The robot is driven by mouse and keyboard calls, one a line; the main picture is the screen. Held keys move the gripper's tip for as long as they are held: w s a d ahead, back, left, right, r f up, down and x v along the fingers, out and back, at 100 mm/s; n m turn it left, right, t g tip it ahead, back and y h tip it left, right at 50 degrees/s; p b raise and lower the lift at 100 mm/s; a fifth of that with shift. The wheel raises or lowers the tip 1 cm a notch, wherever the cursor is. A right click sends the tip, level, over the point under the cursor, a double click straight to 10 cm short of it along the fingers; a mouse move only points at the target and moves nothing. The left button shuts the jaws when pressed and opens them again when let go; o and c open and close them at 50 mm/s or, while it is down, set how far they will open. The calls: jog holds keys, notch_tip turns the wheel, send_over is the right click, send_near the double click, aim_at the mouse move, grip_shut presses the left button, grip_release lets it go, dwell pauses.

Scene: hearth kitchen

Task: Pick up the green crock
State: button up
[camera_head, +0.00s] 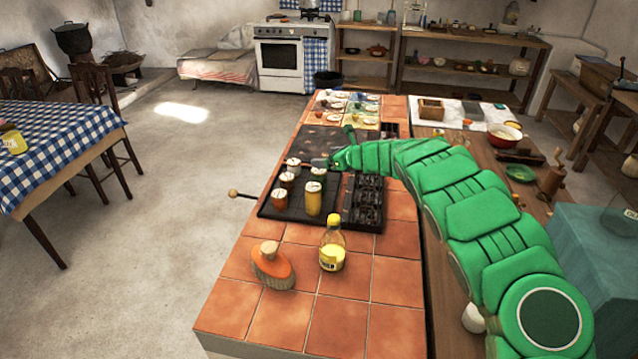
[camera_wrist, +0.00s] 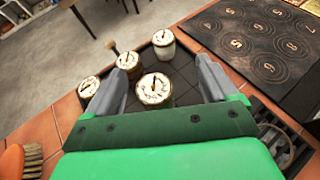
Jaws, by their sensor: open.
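The green crock (camera_head: 318,178) stands upright in the dark tray on the tiled counter, near the tip of my green arm. In the wrist view a pale round lid with a dark mark, apparently this crock (camera_wrist: 154,90), lies between the two grey fingers. My gripper (camera_wrist: 167,68) is open, with a gap between the fingers and the lid on both sides. The fingers hide little of the lid, but its body is mostly hidden from above. In the head view my gripper (camera_head: 322,162) is small and partly hidden by the arm.
A yellow crock (camera_head: 313,200) stands just in front of it. Three other lidded crocks (camera_head: 287,181) form a row to its left. A burner grate (camera_head: 367,200) is at the right. A bottle (camera_head: 332,250) and an orange-topped brush (camera_head: 272,266) stand on the front tiles.

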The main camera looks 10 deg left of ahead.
aim_at(325, 178)
jog(key=shift+n+g+y, duration=0.6)
jog(key=shift+n+g, duration=0.1)
jog(key=s+d+f, duration=0.1)
jog(key=f, duration=0.1)
jog(key=s+d+f, duration=0.1)
jog(key=f, duration=0.1)
jog(key=s+d+f, duration=0.1)
jog(key=f, duration=0.1)
jog(key=shift+d, duration=0.2)
jog(key=shift+x, duration=3.85)
jog(key=c, duration=1.3)
jog(key=shift+r, duration=0.1)
jog(key=shift+c, duration=0.2)
